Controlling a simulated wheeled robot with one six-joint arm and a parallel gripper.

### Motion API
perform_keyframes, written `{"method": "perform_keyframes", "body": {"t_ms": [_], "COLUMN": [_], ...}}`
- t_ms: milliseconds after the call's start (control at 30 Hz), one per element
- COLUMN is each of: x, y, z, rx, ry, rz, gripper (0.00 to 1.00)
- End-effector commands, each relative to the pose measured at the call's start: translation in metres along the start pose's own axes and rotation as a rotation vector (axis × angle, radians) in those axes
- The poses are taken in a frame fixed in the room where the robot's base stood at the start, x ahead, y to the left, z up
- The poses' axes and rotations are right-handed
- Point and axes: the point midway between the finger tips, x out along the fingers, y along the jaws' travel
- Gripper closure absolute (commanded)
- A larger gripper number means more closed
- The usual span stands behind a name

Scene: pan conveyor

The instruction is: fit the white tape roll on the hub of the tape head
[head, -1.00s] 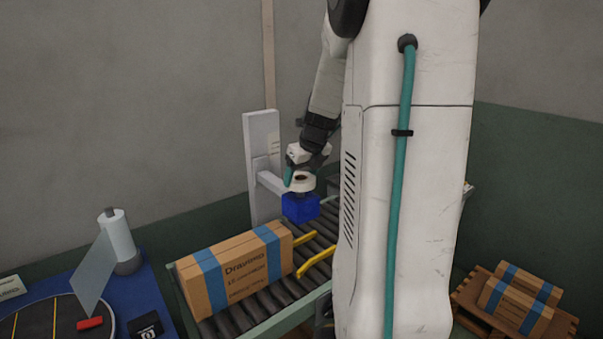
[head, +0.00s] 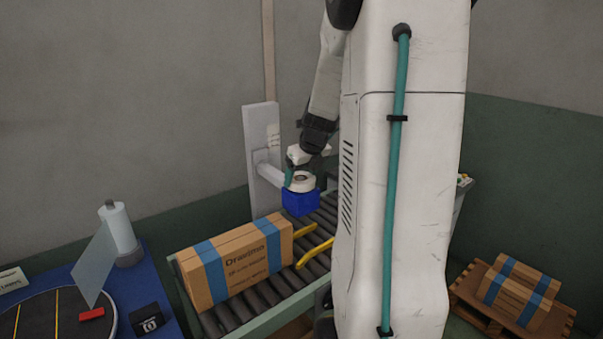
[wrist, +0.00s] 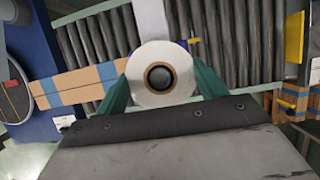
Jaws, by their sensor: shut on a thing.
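The white tape roll (head: 302,184) is held level by my gripper (head: 300,178), right above the blue tape head (head: 300,203). In the wrist view the roll (wrist: 143,82) sits between my two green fingers (wrist: 160,88), which are shut on its sides. A brown core with a dark hole shows at its middle. The tape head hangs from a light grey arm (head: 268,174) on an upright panel (head: 262,150). The roll covers the hub, and I cannot tell whether the core is around it or still above it.
A carton with blue bands (head: 232,262) lies on the roller conveyor (head: 287,288) below the tape head, beside yellow guides (head: 314,253). A blue table (head: 160,290) stands at left. A pallet (head: 467,290) with cartons is at right.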

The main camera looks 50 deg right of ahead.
Motion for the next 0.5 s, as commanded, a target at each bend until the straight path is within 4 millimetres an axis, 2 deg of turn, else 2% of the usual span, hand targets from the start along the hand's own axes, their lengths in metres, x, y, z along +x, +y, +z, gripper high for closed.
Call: {"method": "perform_keyframes", "body": {"t_ms": [300,333,400,500], "x": [0.0071,0.0069,0.0067,0.0067], "y": [0.0,-0.0001,-0.0001,-0.0001], "z": [-0.003,-0.0029,-0.0028,-0.0028], "rx": [0.0,0.0,0.0,0.0], "ry": [0.0,0.0,0.0,0.0], "rz": [0.0,0.0,0.0,0.0], "gripper": [0.54,0.24,0.05,0.04]}}
